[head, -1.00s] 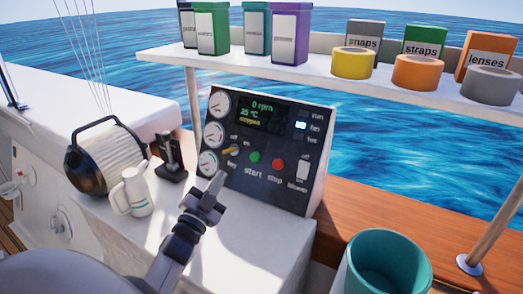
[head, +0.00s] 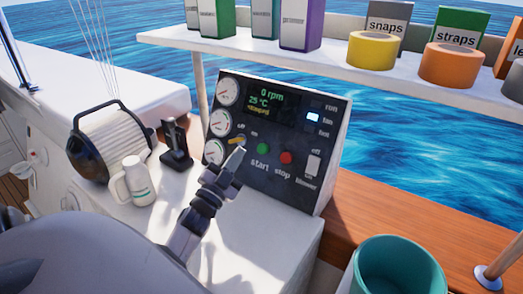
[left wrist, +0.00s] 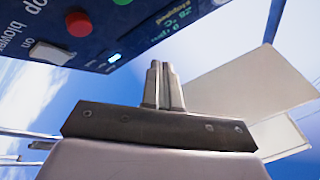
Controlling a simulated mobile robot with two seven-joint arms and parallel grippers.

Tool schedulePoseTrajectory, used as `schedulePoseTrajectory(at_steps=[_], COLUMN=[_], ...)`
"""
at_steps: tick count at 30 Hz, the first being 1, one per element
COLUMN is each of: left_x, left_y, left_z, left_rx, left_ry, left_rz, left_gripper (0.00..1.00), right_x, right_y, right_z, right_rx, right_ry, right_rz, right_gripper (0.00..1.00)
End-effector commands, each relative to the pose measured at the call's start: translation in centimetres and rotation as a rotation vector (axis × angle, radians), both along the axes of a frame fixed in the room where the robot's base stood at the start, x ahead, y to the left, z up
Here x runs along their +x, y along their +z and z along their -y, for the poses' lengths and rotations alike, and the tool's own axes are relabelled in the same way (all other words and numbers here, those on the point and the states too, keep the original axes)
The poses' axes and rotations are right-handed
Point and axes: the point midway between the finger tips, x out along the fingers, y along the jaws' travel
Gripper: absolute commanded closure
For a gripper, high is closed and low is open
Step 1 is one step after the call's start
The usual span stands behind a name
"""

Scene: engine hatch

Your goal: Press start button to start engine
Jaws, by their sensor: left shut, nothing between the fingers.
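The engine panel (head: 285,185) is dark and tilted, and its display (head: 270,105) reads 0 rpm, 25 °C and stopped. The green start button (head: 262,149) sits left of the red stop button (head: 286,157). A yellow key (head: 237,140) is in the switch left of the start button. My left gripper (head: 237,154) is shut and empty, its tips before the panel just left of and slightly below the start button. In the left wrist view, the shut fingers (left wrist: 162,72) appear apart from the green button (left wrist: 122,2) and the red one (left wrist: 78,24). My right gripper is not in view.
A white blower switch (head: 313,165) is at the panel's right. A white jug (head: 133,182), a black lever (head: 175,143) and a ribbed cylinder (head: 112,140) stand on the left. A shelf (head: 350,70) holds boxes and tape rolls above. A teal bucket (head: 398,265) is lower right.

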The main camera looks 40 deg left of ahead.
Motion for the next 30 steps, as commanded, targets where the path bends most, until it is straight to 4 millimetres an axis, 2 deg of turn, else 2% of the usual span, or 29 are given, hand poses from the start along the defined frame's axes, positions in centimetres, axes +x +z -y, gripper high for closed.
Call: schedulePoseTrajectory(at_steps=[9,15,21,30], left_x=[3.9,6.1,7.2,7.3], left_y=[-2.4,-3.2,-3.5,-3.4], left_z=[-0.5,-0.7,-0.8,-0.8], left_rx=[-0.001,0.000,0.000,0.001], left_ry=[0.000,0.000,0.000,0.001], left_rz=[0.002,0.001,0.000,-0.001], left_gripper=[1.00,1.00,1.00,1.00], right_x=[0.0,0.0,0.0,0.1], right_y=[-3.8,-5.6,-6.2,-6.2], right_z=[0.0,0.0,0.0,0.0], right_rx=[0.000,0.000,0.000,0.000], right_ry=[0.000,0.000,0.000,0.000], right_rz=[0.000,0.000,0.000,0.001], right_gripper=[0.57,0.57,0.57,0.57])
